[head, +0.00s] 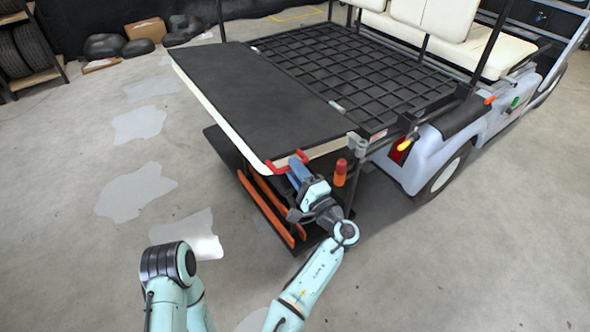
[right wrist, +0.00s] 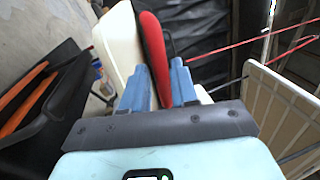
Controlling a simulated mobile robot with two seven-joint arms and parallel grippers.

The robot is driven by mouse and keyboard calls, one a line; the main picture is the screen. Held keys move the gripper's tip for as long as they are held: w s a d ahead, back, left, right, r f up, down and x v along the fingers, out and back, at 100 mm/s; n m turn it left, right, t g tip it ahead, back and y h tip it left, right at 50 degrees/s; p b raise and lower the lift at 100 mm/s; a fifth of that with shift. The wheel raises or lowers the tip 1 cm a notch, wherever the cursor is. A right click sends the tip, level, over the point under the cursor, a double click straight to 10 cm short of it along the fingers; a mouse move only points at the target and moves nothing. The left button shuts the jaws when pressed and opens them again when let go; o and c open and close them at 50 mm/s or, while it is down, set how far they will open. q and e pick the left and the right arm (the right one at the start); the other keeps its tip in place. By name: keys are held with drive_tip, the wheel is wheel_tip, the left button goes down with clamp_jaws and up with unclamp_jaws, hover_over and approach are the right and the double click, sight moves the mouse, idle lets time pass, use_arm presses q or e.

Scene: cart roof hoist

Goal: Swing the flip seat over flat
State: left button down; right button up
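The flip seat (head: 250,90) is a black panel with a cream underside edge. It lies about level with the cart's rear bed. A red handle (head: 280,166) is at its near corner. My right gripper (head: 295,168) is at this handle. In the right wrist view the red handle (right wrist: 152,45) runs between the blue fingers of my right gripper (right wrist: 160,78), with a cream surface behind. A narrow cream strip shows beside the red, so whether the fingers clamp it is unclear. My left arm shows at the bottom left of the head view; its gripper is out of view.
A black grid bed (head: 350,65) lies behind the panel, and cream front seats (head: 435,15) stand beyond. Below the panel is a dark footrest with orange strips (head: 268,208). A red-orange lamp (head: 341,172) is just right of my gripper.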

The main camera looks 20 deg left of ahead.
drive_tip(key=shift+o, duration=0.5)
use_arm(q)
drive_tip(key=w+r+t+p, duration=0.2)
drive_tip(key=w+r+p, duration=0.1)
drive_tip(key=w, duration=0.2)
drive_tip(key=shift+w+d, duration=0.3)
drive_tip(key=shift+d, duration=0.05)
use_arm(e)
drive_tip(key=v, duration=1.3)
drive_tip(key=shift+d, duration=0.2)
